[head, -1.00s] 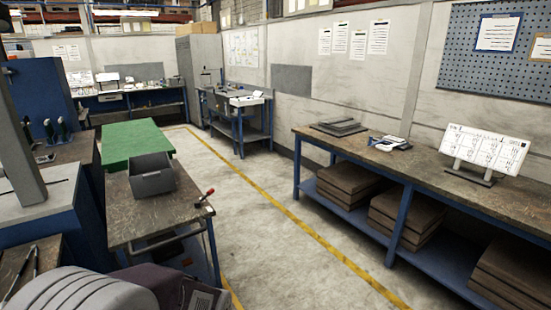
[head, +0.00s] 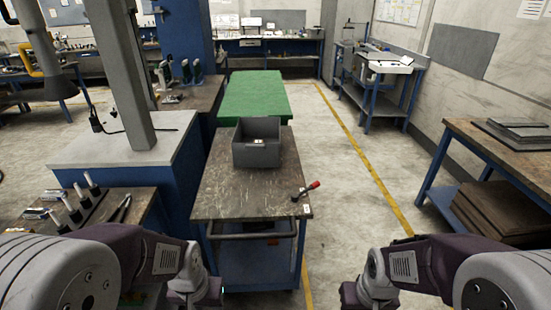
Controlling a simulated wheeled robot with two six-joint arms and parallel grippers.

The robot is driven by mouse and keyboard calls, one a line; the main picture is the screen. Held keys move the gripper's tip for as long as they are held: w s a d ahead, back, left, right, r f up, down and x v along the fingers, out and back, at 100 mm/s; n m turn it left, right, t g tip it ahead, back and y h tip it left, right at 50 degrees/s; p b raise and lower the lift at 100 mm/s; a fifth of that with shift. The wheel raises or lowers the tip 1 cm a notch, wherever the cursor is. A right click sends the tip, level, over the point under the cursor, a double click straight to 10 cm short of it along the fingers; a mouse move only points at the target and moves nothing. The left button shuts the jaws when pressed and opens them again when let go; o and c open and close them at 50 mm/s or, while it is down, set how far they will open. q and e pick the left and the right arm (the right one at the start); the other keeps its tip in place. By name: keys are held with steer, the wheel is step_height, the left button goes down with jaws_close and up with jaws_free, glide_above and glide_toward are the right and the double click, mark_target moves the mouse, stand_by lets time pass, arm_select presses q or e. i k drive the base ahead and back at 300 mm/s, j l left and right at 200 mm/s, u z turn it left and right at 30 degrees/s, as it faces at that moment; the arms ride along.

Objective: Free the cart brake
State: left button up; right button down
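The cart (head: 235,196) stands ahead of me, with a worn brown top, a blue frame and a grey push handle (head: 252,236) on its near side. A lever with a red knob (head: 313,185), which looks like the brake, sits at the cart's near right corner, tilted up to the right. My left arm comes in at the lower left; its gripper (head: 207,296) is only partly in view, left of the cart's near side. My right gripper (head: 350,298) is at the bottom edge, right of the cart. Both are apart from the lever, and their fingers cannot be made out.
A grey bin (head: 243,153) stands on the cart. A green-topped table (head: 238,98) is behind it. A blue bench with a grey column (head: 140,150) is close on the left. The floor right of the cart is clear up to the workbench (head: 480,145).

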mark_target(294, 196)
steer(key=i+l+u, duration=0.2)
steer(key=i+u, duration=0.2)
steer(key=i+l+u, duration=0.75)
steer(key=i+l, duration=0.1)
steer(key=i, duration=0.05)
